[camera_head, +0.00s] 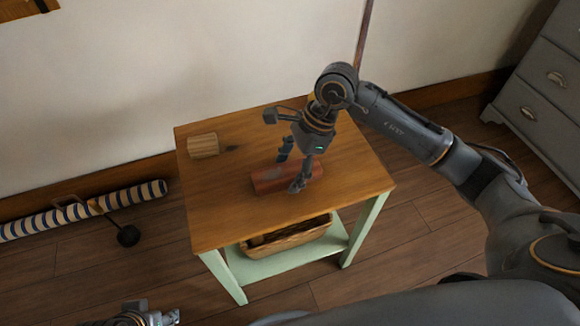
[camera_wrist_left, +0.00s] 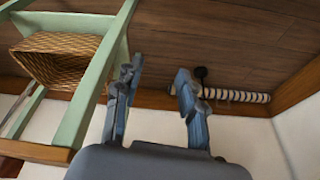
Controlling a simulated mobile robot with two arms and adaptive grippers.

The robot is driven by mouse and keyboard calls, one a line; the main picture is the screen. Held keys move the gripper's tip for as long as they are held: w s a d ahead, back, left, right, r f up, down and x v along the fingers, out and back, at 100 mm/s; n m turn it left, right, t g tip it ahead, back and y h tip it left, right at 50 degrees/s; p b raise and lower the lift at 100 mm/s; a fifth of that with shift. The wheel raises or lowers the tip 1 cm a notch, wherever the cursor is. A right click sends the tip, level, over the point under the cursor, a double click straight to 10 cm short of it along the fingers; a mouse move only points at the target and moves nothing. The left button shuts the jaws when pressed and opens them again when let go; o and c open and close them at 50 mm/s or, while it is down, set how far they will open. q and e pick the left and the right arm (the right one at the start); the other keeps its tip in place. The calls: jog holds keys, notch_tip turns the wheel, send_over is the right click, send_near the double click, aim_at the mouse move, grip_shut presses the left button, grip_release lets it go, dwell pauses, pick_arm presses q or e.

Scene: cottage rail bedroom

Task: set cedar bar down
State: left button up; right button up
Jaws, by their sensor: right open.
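The cedar bar (camera_head: 268,181), a reddish-brown block, lies on the wooden top of a small table (camera_head: 215,225). My right gripper (camera_head: 291,172) is over the bar's right part with its fingers apart. One finger is at the bar's far side and the other in front of its near side; I cannot tell whether they touch it. The fingers hide a little of the bar. My left gripper (camera_head: 140,316) is low at the bottom edge, away from the table. In the left wrist view its two fingers (camera_wrist_left: 158,78) are apart with nothing between them.
A light wooden block (camera_head: 203,145) with a dark tip sits at the table's back left. A wicker basket (camera_head: 287,240) stands on the green lower shelf. A striped roll (camera_head: 85,211) lies on the floor by the wall. Grey drawers (camera_head: 545,85) stand right.

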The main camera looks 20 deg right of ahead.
jog(key=shift+r, duration=0.3)
pick_arm(q)
jog(key=p+x, duration=0.1)
jog(key=x, duration=0.4)
jog(key=shift+d+f+p, duration=0.1)
jog(key=shift+f+p, duration=0.25)
jog(key=shift+f, duration=0.05)
pick_arm(e)
jog(key=v, duration=1.1)
jog(key=shift+d+r, duration=0.15)
jog(key=shift+r, duration=0.2)
pick_arm(q)
jog(key=shift+s, duration=0.1)
pick_arm(e)
jog(key=shift+f, duration=0.1)
